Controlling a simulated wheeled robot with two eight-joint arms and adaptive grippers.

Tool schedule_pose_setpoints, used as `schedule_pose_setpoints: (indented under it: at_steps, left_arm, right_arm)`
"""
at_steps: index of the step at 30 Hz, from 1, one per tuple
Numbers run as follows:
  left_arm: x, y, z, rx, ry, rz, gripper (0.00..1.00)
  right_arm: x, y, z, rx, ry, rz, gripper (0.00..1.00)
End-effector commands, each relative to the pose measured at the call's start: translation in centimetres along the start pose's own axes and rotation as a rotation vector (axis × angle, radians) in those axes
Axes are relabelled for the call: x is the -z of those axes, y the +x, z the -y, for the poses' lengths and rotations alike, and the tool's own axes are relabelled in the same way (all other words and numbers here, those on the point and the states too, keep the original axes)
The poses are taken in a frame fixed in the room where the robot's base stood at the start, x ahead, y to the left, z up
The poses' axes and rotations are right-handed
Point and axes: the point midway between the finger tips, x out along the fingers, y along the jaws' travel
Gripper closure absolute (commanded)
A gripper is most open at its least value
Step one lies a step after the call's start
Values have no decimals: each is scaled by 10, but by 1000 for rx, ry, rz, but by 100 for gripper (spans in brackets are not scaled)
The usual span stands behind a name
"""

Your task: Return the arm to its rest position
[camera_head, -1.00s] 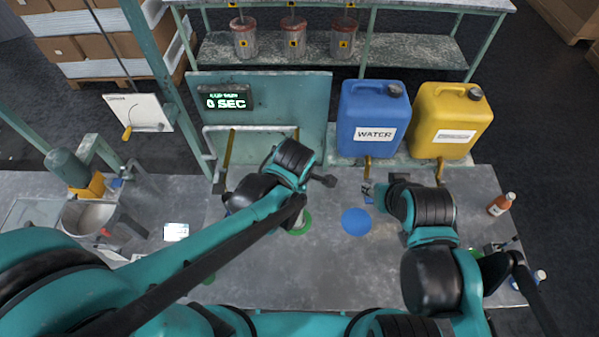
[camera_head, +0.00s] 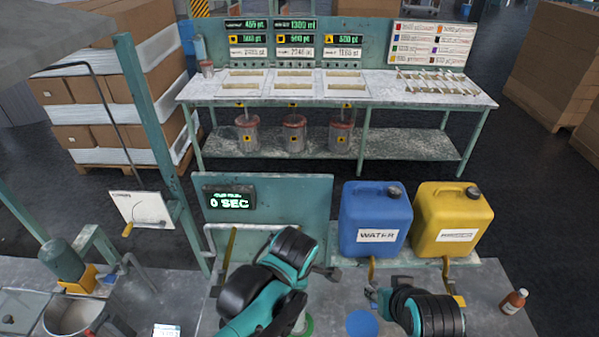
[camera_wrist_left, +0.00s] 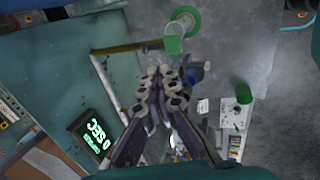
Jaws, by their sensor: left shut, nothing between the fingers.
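My left arm (camera_head: 262,290) reaches up from the bottom centre of the head view, its dark wrist in front of the timer panel. My left gripper's fingers are hidden behind the wrist there. In the left wrist view my left gripper (camera_wrist_left: 163,88) is shut with nothing between its fingers, above the bench and apart from the things below. My right arm (camera_head: 432,315) is at the lower right of the head view, by the blue disc (camera_head: 362,323). My right gripper (camera_head: 375,293) is only partly visible below the blue jug, too small to tell open from shut.
The blue water jug (camera_head: 375,217) and yellow jug (camera_head: 453,222) stand behind the arms. The timer panel (camera_head: 270,200) reads 0 SEC. A small bottle (camera_head: 514,301) stands at right.

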Motion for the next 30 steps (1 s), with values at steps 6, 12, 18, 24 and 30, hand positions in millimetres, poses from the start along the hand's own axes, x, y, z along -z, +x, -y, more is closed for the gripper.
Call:
schedule_pose_setpoints:
  at_steps: [6,12,18,24,30]
  left_arm:
    - [12,16,7,-11,80,5,100]
    - [58,69,37,-68,437,9,100]
    - [105,124,74,-145,879,-34,100]
    - [141,172,109,-197,1279,-128,100]
    - [159,194,127,-209,1506,-199,100]
  right_arm:
    - [-12,17,0,0,0,0,60]
    - [-54,76,0,0,0,0,60]
    - [-97,135,0,0,0,0,60]
    - [-132,185,0,0,0,0,60]
    - [-148,207,0,0,0,0,60]
